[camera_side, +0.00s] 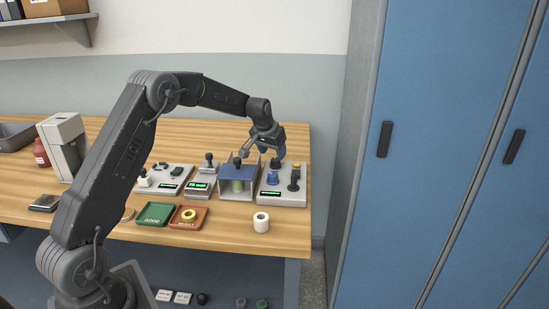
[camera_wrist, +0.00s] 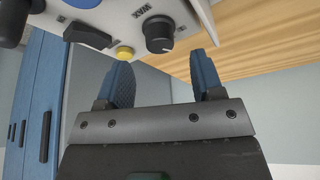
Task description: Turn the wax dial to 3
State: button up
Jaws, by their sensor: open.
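The wax dial (camera_wrist: 159,33) is a black round knob on a light grey panel, with "WAX" printed beside it, upside down in the wrist view. Tick marks and small numbers ring it; I cannot read its setting. My gripper (camera_wrist: 163,62) is open, its two blue fingers on either side of the dial's line and apart from it. Nothing is between the fingers. In the side view my gripper (camera_side: 271,150) hangs over the back of the right-hand grey console (camera_side: 283,198). The dial is hard to make out there.
A yellow button (camera_wrist: 124,53) and a black rocker switch (camera_wrist: 88,35) sit beside the dial. A blue-topped housing (camera_side: 238,174) stands left of the console. A white spool (camera_side: 261,222), green tray (camera_side: 157,214) and red-brown tray (camera_side: 187,224) lie in front.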

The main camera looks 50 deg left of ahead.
aim_at(275, 159)
jog(key=v, duration=0.9)
jog(key=shift+r, duration=0.2)
jog(key=shift+s, duration=0.1)
jog(key=w+d+n+g+y, duration=0.2)
jog(key=w+d+n+y, duration=0.1)
jog(key=n, duration=0.6)
jog(key=x, duration=1.3)
jog(key=shift+s+d+f, duration=0.1)
jog(key=shift+d+f, duration=0.15)
jog(key=shift+f, duration=0.15)
jog(key=shift+c, duration=0.2)
jog(key=c, duration=0.9)
